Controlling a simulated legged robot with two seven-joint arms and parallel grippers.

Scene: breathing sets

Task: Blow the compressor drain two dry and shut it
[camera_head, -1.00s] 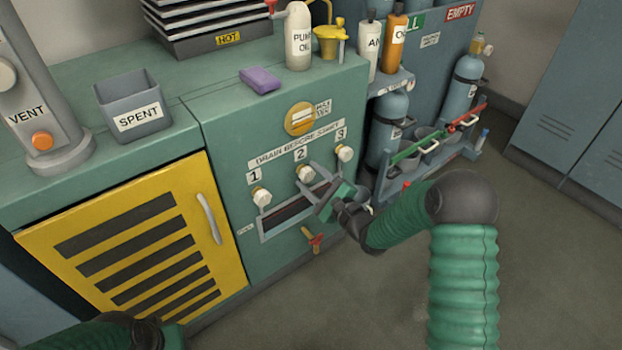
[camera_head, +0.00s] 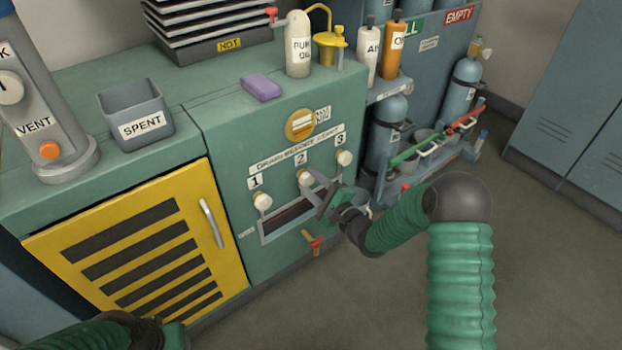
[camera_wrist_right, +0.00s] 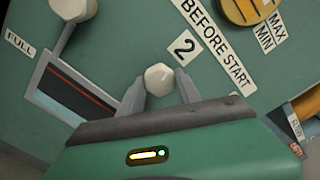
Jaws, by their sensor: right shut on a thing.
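The drain two knob (camera_head: 304,178) is a white faceted knob below the label 2 on the green compressor front. My right gripper (camera_head: 315,186) is at this knob, its fingers shut on it. In the right wrist view the knob (camera_wrist_right: 161,79) sits between the two grey fingertips (camera_wrist_right: 160,88), below the 2 plate (camera_wrist_right: 185,48). Whether air or water leaves the drain does not show. Knobs one (camera_head: 262,201) and three (camera_head: 344,158) stand to either side. My left arm shows at the bottom left edge; its fingers are out of the picture.
A yellow louvred door (camera_head: 140,255) is at left. A purple sponge (camera_head: 261,88), a pump oil bottle (camera_head: 299,45) and a SPENT bin (camera_head: 139,118) stand on top.

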